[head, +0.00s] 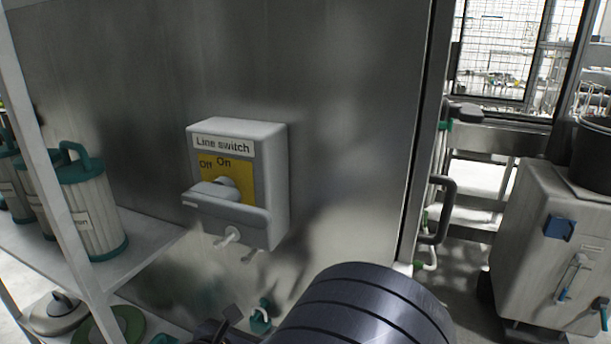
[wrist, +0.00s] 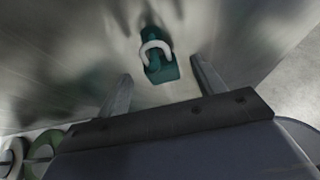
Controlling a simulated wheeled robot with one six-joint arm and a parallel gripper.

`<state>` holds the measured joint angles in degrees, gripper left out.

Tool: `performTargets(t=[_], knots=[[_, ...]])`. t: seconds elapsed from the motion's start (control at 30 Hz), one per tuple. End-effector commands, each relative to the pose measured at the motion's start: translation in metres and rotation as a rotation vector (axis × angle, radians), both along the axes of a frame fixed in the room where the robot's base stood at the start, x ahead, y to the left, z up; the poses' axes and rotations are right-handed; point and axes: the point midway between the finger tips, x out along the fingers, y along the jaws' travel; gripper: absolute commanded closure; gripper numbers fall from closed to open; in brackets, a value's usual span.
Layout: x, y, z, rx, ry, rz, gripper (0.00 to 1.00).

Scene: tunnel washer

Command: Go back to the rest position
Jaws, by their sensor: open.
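My gripper (wrist: 163,82) is open in the wrist view, its two grey fingers apart with nothing held between them. In the head view only dark parts of it (head: 220,326) show at the bottom edge, beside my arm. A green padlock-like piece with a pale shackle (wrist: 158,62) shows beyond the gap between the fingers. It also appears low on the metal panel in the head view (head: 261,318). I cannot tell how far the fingers are from it.
A grey line switch box (head: 270,190) with a horizontal handle is on the metal panel (head: 340,110). A shelf (head: 150,232) with ribbed canisters (head: 97,212) stands left. A grey cabinet (head: 540,240) stands right, with floor between it and the panel.

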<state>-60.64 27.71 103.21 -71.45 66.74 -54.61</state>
Motion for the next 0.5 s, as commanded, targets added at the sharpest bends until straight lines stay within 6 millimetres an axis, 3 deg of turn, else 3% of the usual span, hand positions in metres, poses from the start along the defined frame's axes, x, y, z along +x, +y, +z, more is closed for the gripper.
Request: performTargets(t=[0.07, 0.1, 0.5], knots=[[-0.013, 0.006, 0.002, -0.003, 0.001, 0.004, 0.35], [-0.016, 0.006, -0.010, -0.005, 0.002, 0.002, 0.35], [-0.014, 0.005, -0.072, -0.003, 0.000, -0.002, 0.35]])
